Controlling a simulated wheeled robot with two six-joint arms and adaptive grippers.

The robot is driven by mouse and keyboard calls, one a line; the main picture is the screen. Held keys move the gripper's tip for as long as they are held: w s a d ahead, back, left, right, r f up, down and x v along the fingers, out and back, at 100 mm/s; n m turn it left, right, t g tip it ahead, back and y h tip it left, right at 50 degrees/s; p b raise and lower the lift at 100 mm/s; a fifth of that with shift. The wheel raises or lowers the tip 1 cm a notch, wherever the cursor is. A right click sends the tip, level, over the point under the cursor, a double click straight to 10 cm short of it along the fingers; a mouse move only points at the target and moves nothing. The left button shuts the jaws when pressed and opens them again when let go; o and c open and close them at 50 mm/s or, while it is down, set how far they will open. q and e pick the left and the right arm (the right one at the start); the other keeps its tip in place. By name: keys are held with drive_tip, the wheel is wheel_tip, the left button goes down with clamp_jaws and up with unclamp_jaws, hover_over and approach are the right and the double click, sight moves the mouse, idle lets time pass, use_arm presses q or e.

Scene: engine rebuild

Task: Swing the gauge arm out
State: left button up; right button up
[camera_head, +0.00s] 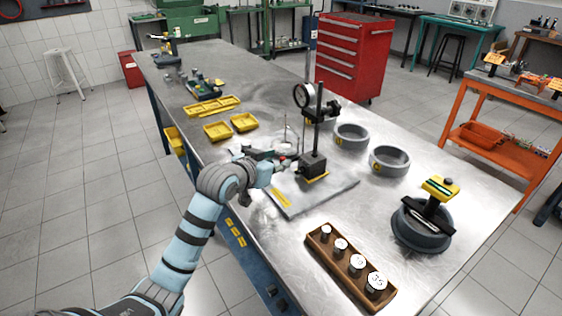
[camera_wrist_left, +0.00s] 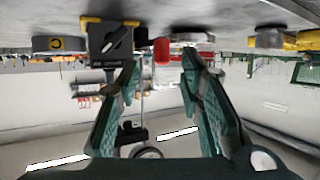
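The gauge stand (camera_head: 313,163) has a dark square base and an upright post on a grey plate (camera_head: 320,195). Its round dial gauge (camera_head: 302,95) sits on a clamp arm (camera_head: 325,111) high on the post, pointing left. In the left wrist view, which is upside down, the base (camera_wrist_left: 108,40) is at the left and the dial (camera_wrist_left: 146,153) is low in the picture. My left gripper (camera_head: 287,160) is beside the base, to its left. In the wrist view its fingers (camera_wrist_left: 160,60) are apart, with a red-tipped part (camera_wrist_left: 161,50) beyond the gap; contact cannot be told. My right gripper is not visible.
Grey rings (camera_head: 389,160) stand right of the stand. A wooden tray (camera_head: 318,249) with several metal cylinders lies in front. A dark ring (camera_head: 422,232) with a yellow-topped tool is at the right. Yellow trays (camera_head: 217,131) lie at the left edge.

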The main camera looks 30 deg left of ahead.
sight(281, 159)
use_arm(q)
drive_tip(key=x, duration=0.4)
drive_tip(key=shift+w+a+f+b, duration=0.15)
drive_tip(key=shift+w+f+b, duration=0.1)
drive_tip(key=shift+w+b, duration=0.05)
drive_tip(key=shift+c, duration=0.4)
drive_tip(key=c, duration=0.6)
drive_tip(key=shift+r, duration=0.1)
clamp_jaws()
